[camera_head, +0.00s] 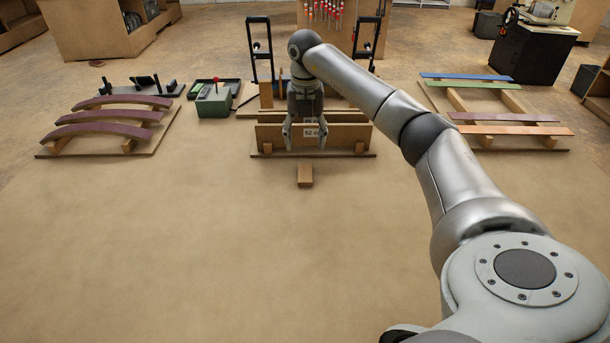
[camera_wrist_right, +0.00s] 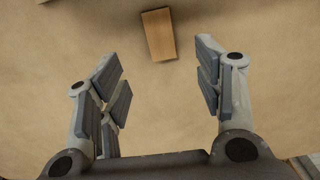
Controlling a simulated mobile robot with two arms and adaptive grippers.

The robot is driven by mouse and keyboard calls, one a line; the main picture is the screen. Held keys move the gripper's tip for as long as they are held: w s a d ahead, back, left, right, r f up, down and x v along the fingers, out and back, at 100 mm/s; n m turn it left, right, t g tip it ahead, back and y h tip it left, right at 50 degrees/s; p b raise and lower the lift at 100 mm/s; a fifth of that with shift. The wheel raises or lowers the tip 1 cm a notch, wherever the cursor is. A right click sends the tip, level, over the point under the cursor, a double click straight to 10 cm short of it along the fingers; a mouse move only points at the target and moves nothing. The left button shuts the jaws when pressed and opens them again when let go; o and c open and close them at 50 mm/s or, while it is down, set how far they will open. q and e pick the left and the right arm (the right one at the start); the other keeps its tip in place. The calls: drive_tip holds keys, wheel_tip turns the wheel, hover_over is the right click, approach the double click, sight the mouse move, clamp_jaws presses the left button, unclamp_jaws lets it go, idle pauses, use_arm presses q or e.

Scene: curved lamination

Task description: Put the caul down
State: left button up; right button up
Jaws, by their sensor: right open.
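A short wooden block (camera_head: 304,174), the likeliest caul in view, lies on the bench just in front of the wooden form (camera_head: 345,135). It also shows in the wrist view (camera_wrist_right: 158,35), near the top edge, beyond my fingers and untouched. My left gripper is not in view.
Purple curved strips (camera_head: 108,116) rest on a rack at left. A green box (camera_head: 213,102) with a red knob stands beside it. Coloured strips (camera_head: 505,117) rest on a rack at right. Two black upright frames stand behind the form. The front of the bench (camera_head: 200,250) is clear.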

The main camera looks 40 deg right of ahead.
sight(305, 172)
wheel_tip(305, 172, down, 11)
drive_tip(key=shift+r+p, duration=0.1)
drive_tip(key=shift+p, duration=0.45)
drive_tip(key=shift+r, duration=0.1)
drive_tip(key=c, duration=1)
drive_tip(key=shift+c, duration=0.2)
